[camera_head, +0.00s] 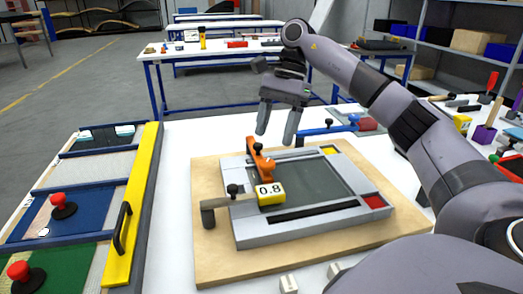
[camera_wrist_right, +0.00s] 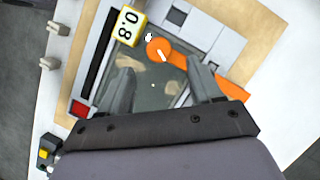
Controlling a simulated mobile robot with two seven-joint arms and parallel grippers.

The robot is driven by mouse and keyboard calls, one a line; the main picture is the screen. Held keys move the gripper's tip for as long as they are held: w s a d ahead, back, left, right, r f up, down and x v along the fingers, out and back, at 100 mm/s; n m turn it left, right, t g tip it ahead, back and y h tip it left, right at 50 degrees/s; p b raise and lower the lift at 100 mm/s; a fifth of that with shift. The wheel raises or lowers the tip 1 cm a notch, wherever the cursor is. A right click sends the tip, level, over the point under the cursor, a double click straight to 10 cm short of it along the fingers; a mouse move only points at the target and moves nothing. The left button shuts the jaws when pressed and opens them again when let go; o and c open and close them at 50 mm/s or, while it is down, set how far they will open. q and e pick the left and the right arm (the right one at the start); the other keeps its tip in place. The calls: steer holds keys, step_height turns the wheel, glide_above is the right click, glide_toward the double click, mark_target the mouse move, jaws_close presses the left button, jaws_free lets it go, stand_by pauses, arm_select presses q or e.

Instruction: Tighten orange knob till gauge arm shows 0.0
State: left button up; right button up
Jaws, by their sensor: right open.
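The orange knob (camera_wrist_right: 158,49) is a round disc with a white mark, beside an orange arm (camera_wrist_right: 236,86) in the right wrist view. In the head view the orange part (camera_head: 262,164) stands on the grey fixture (camera_head: 334,225), with black knobs near it. The yellow gauge (camera_head: 270,192) reads 0.8, and the same reading shows in the wrist view (camera_wrist_right: 129,24). My right gripper (camera_head: 277,134) is open and empty, fingers pointing down, above and behind the orange part. In the wrist view its fingertips (camera_wrist_right: 160,70) lie either side of the space just below the knob. My left gripper is out of view.
The fixture lies on a wooden board (camera_head: 222,265) on a white table. A blue clamp-like tool (camera_head: 328,130) lies behind it. At left is a panel with red buttons (camera_head: 60,200) and a yellow edge (camera_head: 132,205). Several small items crowd the table's right side.

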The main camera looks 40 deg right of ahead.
mark_target(267, 162)
steer(key=x, duration=0.6)
steer(key=shift+s, duration=0.15)
steer(key=c, duration=1)
